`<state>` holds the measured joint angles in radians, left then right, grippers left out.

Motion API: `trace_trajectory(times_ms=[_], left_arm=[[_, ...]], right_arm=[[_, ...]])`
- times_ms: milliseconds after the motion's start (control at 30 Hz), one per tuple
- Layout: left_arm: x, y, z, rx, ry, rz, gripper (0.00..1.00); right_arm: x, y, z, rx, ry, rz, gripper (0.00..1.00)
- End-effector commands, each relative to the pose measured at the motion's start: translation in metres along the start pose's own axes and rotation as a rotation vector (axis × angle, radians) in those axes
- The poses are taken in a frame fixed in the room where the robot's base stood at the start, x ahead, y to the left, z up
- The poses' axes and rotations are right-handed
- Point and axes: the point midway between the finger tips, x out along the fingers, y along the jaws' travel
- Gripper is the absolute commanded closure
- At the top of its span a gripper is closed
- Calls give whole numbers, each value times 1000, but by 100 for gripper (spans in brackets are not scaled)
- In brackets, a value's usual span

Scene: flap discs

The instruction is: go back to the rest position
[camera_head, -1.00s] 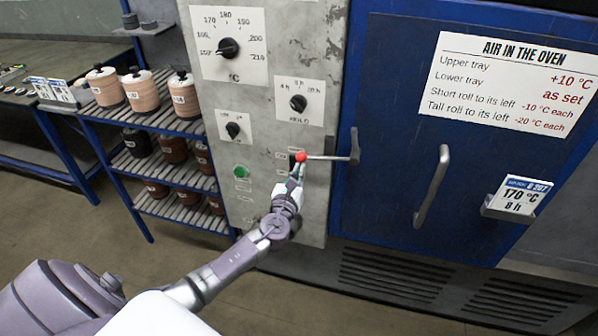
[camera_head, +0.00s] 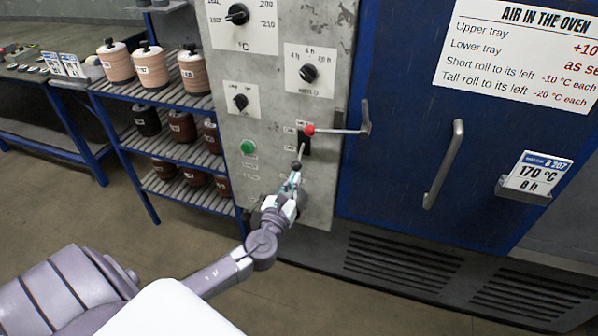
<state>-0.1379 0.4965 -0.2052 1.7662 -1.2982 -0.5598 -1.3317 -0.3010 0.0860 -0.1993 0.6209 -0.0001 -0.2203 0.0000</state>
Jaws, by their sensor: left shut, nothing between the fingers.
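My left gripper (camera_head: 294,181) is shut and empty in front of the grey control panel (camera_head: 320,205). Its tips are just below the dark ball knob of a small lever (camera_head: 296,165). Whether they touch the knob I cannot tell. The lever slants down from a dark slot in the panel. Above it, the red ball (camera_head: 310,130) tips the horizontal door latch handle (camera_head: 340,131). My right gripper is not in view.
The blue oven door (camera_head: 400,190) with its bar handle (camera_head: 444,165) is at right, closed. A green button (camera_head: 248,147) is left of the gripper. A shelf rack (camera_head: 165,98) holds several rolls and pots at left. The floor in front is clear.

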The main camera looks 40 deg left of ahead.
Motion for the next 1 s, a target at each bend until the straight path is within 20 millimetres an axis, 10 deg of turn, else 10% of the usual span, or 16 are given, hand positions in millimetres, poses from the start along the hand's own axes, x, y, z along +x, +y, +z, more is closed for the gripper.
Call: trace_trajectory(times_ms=[733,867,1000], left_arm=[[-8,1,-6,-15,15,4,100],[-14,11,-51,-132,118,36,100],[-40,28,-142,-403,319,142,100]], right_arm=[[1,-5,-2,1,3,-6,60],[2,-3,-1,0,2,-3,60],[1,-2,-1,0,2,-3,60]])
